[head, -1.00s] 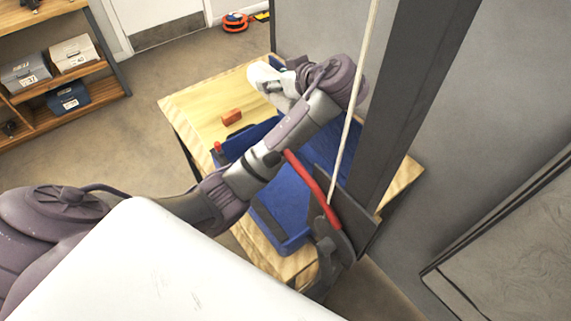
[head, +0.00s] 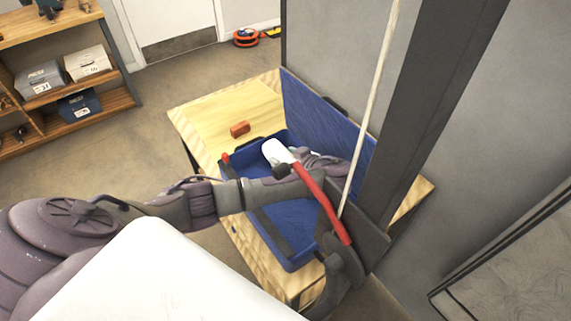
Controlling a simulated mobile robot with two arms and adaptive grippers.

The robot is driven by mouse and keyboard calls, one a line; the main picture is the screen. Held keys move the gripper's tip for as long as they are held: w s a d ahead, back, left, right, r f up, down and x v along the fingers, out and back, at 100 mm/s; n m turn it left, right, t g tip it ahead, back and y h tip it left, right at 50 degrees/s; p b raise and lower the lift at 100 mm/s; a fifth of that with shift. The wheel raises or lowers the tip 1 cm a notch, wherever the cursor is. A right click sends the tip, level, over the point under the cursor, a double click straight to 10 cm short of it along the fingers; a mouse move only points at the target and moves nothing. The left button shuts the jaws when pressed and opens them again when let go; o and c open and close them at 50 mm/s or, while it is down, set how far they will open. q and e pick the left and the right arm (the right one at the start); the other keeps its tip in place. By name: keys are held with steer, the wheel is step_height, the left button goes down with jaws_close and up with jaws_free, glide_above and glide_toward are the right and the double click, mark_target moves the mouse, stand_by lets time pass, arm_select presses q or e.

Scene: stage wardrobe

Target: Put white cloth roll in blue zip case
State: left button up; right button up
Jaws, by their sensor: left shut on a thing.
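The blue zip case (head: 285,255) lies open on the wooden table, its lid (head: 322,112) raised at the back right. The white cloth roll (head: 275,151) is over the case's open part, near its far end. My left gripper (head: 290,160) is shut on the roll; its fingers are mostly hidden by my arm and the red lever. I cannot tell whether the roll touches the case floor. My right gripper is not in view.
An orange-red block (head: 240,129) sits on the table (head: 205,113) beyond the case. A dark post (head: 425,90), a pale rope (head: 372,100) and a red lever (head: 322,203) stand in front of the case's right side. Shelves (head: 70,95) are at the far left.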

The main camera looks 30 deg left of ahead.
arm_select(q)
step_height(320, 180, down, 3)
steer(key=shift+f, duration=0.15)
steer(key=shift+f, duration=0.2)
steer(key=o, duration=1.2)
